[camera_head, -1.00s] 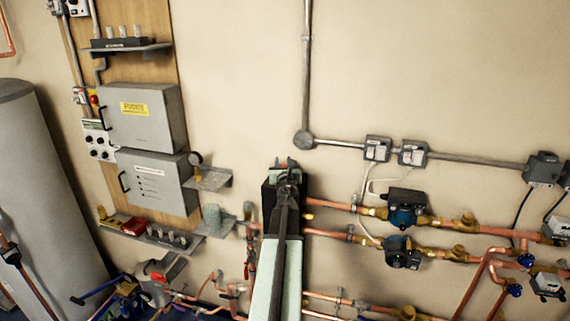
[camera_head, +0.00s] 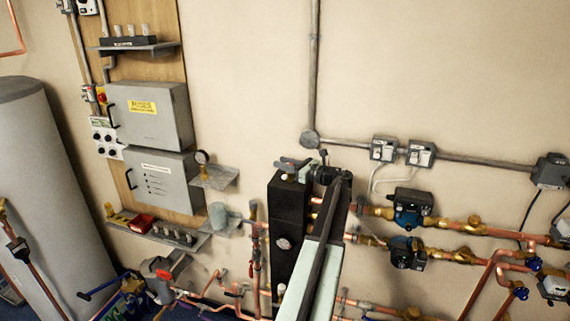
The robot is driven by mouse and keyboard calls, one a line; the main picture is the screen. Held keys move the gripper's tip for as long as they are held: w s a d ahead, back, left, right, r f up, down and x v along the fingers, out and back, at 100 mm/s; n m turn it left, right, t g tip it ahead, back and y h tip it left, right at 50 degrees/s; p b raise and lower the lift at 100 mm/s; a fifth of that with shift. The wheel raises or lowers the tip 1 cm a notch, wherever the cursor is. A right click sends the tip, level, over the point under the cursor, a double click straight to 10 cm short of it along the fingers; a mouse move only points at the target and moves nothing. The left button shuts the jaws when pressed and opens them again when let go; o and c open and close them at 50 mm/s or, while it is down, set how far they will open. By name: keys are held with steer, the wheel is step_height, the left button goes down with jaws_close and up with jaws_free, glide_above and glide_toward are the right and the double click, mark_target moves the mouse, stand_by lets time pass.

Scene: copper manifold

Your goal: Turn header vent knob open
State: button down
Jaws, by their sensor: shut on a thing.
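The header is a tall black box (camera_head: 288,222) with a round gauge on its front, standing against the wall in the middle of the head view. The header vent knob (camera_head: 291,164), a small grey piece with a copper-coloured part below it, is on top of the header. My gripper (camera_head: 309,172) is at the header's top right edge, shut on the knob. The dark wrist and jaws overlap there, so the exact contact is hard to see. My pale green and black arm comes up from below, just right of the header.
Copper pipes with two blue-black pumps (camera_head: 411,206) run to the right of the header. A small grey shelf (camera_head: 215,177) and two grey control boxes (camera_head: 150,116) are on the left. The wall above the header is clear apart from a vertical conduit (camera_head: 314,70).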

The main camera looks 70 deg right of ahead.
steer(key=n+y, duration=0.1)
steer(key=y, duration=0.1)
steer(key=n+y, duration=0.2)
steer(key=y, duration=0.1)
steer(key=shift+a+r+n+y, duration=0.1)
steer(key=shift+a+n+y, duration=0.1)
steer(key=shift+n+y, duration=0.1)
steer(key=shift+a+n+y, duration=0.3)
steer(key=shift+n+y, duration=0.4)
steer(key=shift+y, duration=0.4)
steer(key=shift+a, duration=0.1)
steer(key=c, duration=1.1)
jaws_free()
steer(key=shift+o, duration=0.2)
steer(key=shift+y, duration=0.3)
